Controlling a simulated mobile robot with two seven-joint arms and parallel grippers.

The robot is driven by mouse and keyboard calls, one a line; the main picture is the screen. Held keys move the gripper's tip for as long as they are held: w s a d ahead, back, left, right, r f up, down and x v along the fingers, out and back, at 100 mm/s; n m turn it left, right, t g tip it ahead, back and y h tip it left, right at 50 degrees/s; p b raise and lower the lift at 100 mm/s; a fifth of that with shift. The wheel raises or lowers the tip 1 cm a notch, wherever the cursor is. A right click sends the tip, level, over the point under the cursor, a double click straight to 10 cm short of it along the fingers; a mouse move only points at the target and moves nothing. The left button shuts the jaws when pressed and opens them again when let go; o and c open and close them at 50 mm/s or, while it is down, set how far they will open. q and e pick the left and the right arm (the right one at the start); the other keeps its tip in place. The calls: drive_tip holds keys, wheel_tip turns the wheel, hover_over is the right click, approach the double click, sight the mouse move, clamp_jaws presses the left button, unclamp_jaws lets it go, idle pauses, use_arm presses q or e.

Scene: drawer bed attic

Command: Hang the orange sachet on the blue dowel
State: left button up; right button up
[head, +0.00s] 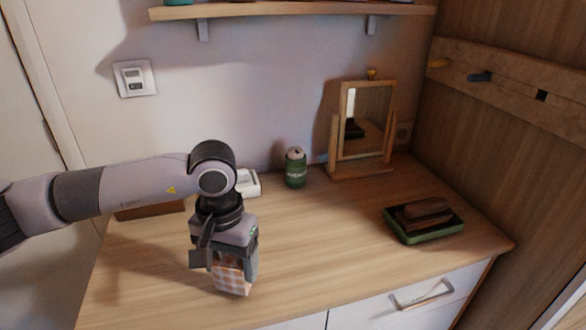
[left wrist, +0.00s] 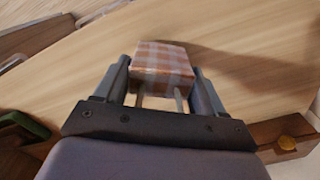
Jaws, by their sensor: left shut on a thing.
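The orange sachet is a checked orange-and-white block (head: 232,279). My left gripper (head: 228,266) is shut on it, pointing down over the front left of the dresser top. In the left wrist view the sachet (left wrist: 163,65) sits between the two fingers, with two thin pale strips running from it towards the palm. I cannot tell whether it touches the wood. The blue dowel (head: 480,77) sticks out of a wooden rail on the right wall, far right of and above the gripper. Nothing hangs on it. My right gripper is not in view.
A yellow dowel (head: 438,63) and a dark square (head: 541,95) are on the same rail (head: 510,82). A tilting mirror (head: 365,125), a green can (head: 295,168) and a green tray (head: 424,235) with brown items stand on the dresser. Its middle front is clear.

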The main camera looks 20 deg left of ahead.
use_arm(q)
drive_tip(key=w+a+r+n+b, duration=0.2)
drive_tip(key=w+a+r+n, duration=0.1)
drive_tip(key=r+n, duration=0.6)
drive_tip(key=w+a+r+n+b, duration=0.2)
drive_tip(key=a+r+n, duration=0.3)
drive_tip(key=r+n, duration=0.4)
drive_tip(key=shift+w+a+r+n+b, duration=0.3)
drive_tip(key=shift+w+n, duration=0.35)
drive_tip(key=shift+n, duration=2.55)
drive_tip(key=shift+f, duration=0.2)
